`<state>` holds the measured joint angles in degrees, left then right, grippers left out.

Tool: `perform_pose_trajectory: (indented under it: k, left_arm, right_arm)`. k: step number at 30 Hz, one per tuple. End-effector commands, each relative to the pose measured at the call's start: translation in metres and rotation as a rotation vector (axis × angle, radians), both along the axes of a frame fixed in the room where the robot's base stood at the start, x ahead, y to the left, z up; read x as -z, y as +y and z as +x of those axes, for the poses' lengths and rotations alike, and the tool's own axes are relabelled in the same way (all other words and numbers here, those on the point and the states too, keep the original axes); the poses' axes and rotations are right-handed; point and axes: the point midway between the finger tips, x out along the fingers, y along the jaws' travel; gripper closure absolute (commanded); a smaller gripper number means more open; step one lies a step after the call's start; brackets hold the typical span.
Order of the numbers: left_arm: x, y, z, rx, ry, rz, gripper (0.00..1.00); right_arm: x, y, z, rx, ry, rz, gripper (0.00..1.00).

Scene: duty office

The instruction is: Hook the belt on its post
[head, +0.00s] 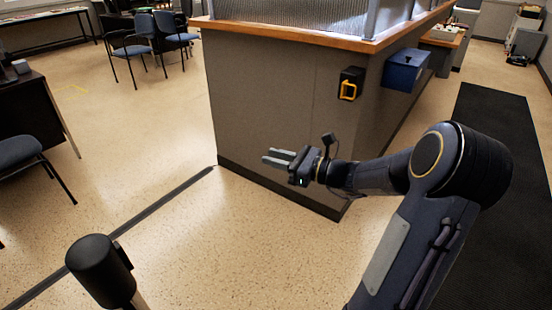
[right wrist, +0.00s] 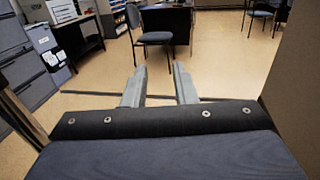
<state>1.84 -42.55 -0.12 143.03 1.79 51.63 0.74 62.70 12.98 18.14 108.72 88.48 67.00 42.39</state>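A black wall unit (head: 352,75) with a yellow loop-shaped end (head: 348,90) is fixed to the grey side of the counter; this looks like the belt's housing, and no drawn-out belt shows. A post with a thick black head (head: 100,266) stands at the lower left, its lower part cut off by the frame. My right gripper (head: 277,158) is in front of the counter panel, below and left of the yellow end, apart from it. In the right wrist view its two fingers (right wrist: 159,86) are spread with nothing between them. My left gripper is out of view.
The grey counter (head: 265,95) has a wooden top and a blue box (head: 405,70) on its right side. A dark strip (head: 120,232) crosses the floor from the counter's corner. Blue chairs (head: 127,50) and a desk (head: 35,110) stand left. Open floor lies between post and counter.

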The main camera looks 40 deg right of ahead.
Motion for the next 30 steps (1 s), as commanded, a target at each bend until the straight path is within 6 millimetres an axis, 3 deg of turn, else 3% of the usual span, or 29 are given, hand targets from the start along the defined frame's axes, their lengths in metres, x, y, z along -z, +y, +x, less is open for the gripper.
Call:
perform_pose_trajectory:
  k: [5, 11, 30]
  left_arm:
    - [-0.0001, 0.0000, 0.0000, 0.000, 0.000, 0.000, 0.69]
    - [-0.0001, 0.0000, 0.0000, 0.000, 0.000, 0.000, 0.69]
    - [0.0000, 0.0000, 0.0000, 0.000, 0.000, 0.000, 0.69]
  right_arm:
    - [-0.0001, -0.0001, 0.0000, 0.000, 0.000, 0.000, 0.76]
    - [0.0000, -0.0002, -0.0001, 0.000, 0.000, 0.000, 1.00]
    - [0.0000, -0.0003, -0.0003, 0.000, 0.000, 0.000, 1.00]
